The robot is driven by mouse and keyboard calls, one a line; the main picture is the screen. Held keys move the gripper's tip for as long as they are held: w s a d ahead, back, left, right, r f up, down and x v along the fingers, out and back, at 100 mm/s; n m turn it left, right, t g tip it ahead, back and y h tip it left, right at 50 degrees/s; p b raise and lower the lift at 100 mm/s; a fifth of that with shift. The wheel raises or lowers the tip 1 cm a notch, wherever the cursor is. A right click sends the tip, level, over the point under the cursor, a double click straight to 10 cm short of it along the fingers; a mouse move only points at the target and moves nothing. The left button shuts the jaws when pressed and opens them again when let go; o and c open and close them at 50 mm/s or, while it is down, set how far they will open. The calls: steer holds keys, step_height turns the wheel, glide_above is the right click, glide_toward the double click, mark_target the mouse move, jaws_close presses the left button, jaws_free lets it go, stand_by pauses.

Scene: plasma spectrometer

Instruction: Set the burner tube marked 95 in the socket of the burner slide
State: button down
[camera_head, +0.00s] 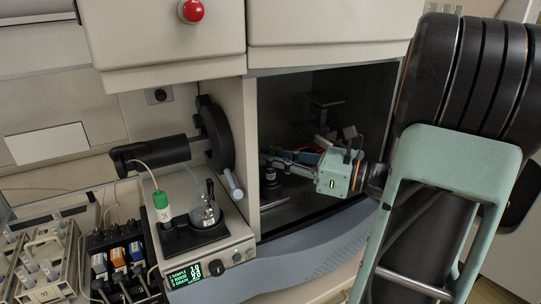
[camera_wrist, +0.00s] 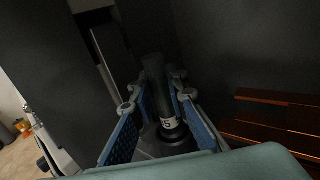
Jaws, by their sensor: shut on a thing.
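My gripper (camera_head: 270,163) reaches into the dark chamber from the right, with its green wrist behind it. In the wrist view my gripper (camera_wrist: 157,98) has its blue-padded fingers on both sides of a dark upright tube, the burner tube (camera_wrist: 155,78), and is shut on it. A pale label on the tube shows a "5"; the rest of the marking is not readable. A dark round base (camera_wrist: 178,143) lies at the tube's lower end. A dark stand (camera_head: 270,184) shows below the fingertips in the head view. I cannot tell whether the tube is seated in the socket.
The chamber's left wall (camera_head: 250,150) is close to my fingers. Copper-coloured bars (camera_wrist: 275,118) lie to the right in the wrist view. Outside, a flask (camera_head: 205,214) and a green-capped bottle (camera_head: 161,206) stand on a unit with a display (camera_head: 185,274).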

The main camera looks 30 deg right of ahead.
steer(key=c, duration=1.8)
jaws_free()
steer(key=shift+r, duration=0.1)
step_height(320, 180, up, 10)
steer(key=shift+f, duration=0.1)
steer(key=shift+s, duration=0.1)
steer(key=s+p, duration=0.1)
steer(key=s, duration=0.2)
steer(key=s+p, duration=0.1)
steer(key=s, duration=0.2)
steer(key=s+r, duration=0.1)
steer(key=s, duration=0.1)
steer(key=shift+s+d+p, duration=0.15)
steer(key=shift+s+p, duration=0.25)
